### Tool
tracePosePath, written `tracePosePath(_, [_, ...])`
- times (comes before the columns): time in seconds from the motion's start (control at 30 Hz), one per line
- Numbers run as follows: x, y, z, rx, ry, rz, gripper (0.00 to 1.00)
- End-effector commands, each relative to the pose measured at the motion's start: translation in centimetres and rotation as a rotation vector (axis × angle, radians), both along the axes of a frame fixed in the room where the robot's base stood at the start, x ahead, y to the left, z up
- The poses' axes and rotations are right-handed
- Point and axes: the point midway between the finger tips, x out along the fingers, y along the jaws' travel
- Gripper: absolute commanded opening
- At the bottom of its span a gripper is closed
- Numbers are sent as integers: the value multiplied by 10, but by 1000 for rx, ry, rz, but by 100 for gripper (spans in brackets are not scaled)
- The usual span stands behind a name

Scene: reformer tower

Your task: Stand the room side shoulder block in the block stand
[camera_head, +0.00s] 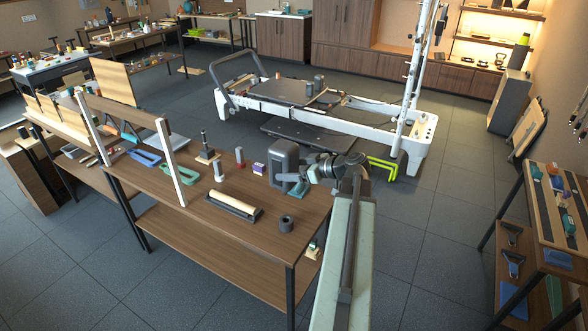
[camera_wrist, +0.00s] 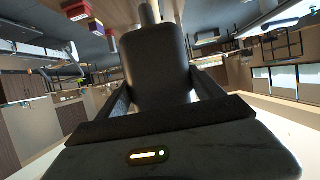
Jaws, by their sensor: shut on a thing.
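I cannot tell whether the block's lower end touches the bench. A small teal piece (camera_head: 299,190) lies under my gripper, partly hidden. I cannot tell for sure which thing is the block stand.
The reformer (camera_head: 330,108) stands behind.

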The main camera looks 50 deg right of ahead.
Motion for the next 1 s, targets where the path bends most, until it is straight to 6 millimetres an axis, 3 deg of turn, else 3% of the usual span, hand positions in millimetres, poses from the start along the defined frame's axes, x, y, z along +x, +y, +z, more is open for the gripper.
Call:
tracePosePath(0.07, [-1, 0, 4, 3, -2, 1, 4])
tracePosePath(1.0, [-1, -1, -93, 3, -1, 0, 4])
